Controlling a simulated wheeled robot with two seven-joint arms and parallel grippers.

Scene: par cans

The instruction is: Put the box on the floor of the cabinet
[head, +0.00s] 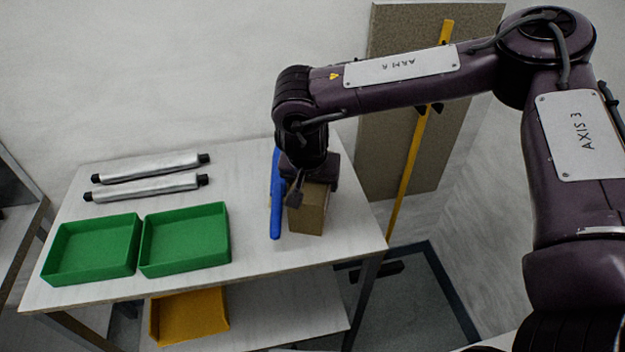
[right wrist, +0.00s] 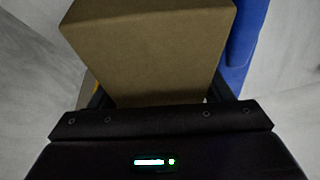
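The box (head: 308,213) is plain brown cardboard and stands on the right part of the white table. My right gripper (head: 305,182) is over its top, pointing down, and hides part of it. In the right wrist view the box (right wrist: 150,50) lies between the two fingers (right wrist: 160,92), one at each side. I cannot tell whether they press on it. My left gripper is not in view. I cannot make out a cabinet for certain; a grey frame with shelves (head: 18,225) is cut off at the left edge.
A blue upright thing (head: 276,205) stands close to the box's left side. Two green trays (head: 90,248) and two silver tubes (head: 150,168) lie on the table's left. A yellow bin (head: 190,318) is on the lower shelf. A brown panel and yellow pole (head: 404,180) stand behind right.

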